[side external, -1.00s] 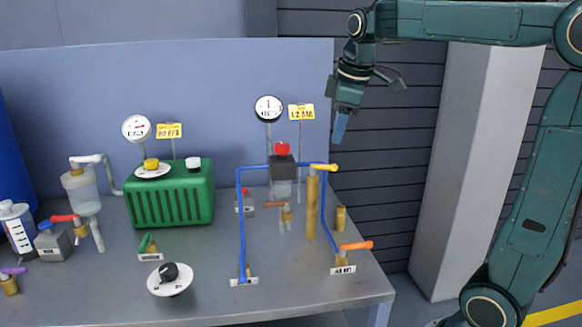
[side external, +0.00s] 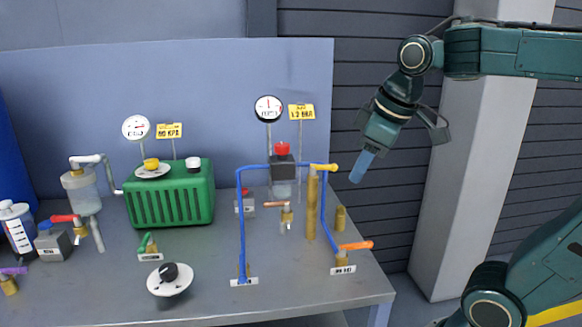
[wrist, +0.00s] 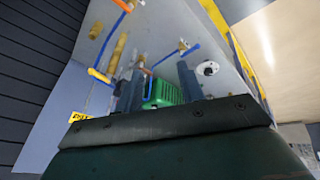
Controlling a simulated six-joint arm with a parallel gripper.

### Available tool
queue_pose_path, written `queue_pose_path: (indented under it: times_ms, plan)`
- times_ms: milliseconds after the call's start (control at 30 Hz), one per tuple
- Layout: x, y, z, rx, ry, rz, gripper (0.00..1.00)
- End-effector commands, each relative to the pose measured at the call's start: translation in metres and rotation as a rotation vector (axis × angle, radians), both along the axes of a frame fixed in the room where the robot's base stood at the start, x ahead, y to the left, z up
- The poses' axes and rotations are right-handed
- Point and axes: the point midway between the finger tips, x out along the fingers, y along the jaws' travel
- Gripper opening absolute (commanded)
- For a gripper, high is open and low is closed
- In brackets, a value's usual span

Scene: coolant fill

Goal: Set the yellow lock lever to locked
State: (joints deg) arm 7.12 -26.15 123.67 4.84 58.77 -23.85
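The yellow lock lever (side external: 324,167) sits on top of a tall brass post (side external: 311,205) near the right side of the table. Its handle lies about level and points right in the side view. It also shows in the wrist view as a yellow bar (wrist: 98,75), left of my fingers. My gripper (side external: 357,178) is in the air to the right of the lever, tilted with its fingers pointing down and left, not touching anything. In the wrist view my two blue fingers (wrist: 160,70) stand apart with nothing held between them.
Blue pipes (side external: 242,220) run around the post. A valve with an orange handle (side external: 356,245) stands at the table's right edge, and a short brass stub (side external: 340,218) beside the post. A gauge (side external: 269,109) and yellow sign (side external: 301,112) rise behind.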

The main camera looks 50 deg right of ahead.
Motion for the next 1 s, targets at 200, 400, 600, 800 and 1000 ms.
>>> queue_pose_path:
  times_ms: [200, 400, 600, 800, 1000]
  plan:
    - [-0.017, 0.011, -0.011, 0.034, -0.025, -0.034, 0.39]
    - [-0.024, 0.016, -0.016, 0.050, -0.035, -0.051, 0.39]
    - [-0.026, 0.017, -0.018, 0.055, -0.036, -0.056, 0.39]
    - [-0.025, 0.017, -0.018, 0.054, -0.036, -0.056, 0.39]
    - [-0.018, 0.011, -0.013, 0.038, -0.027, -0.050, 0.39]
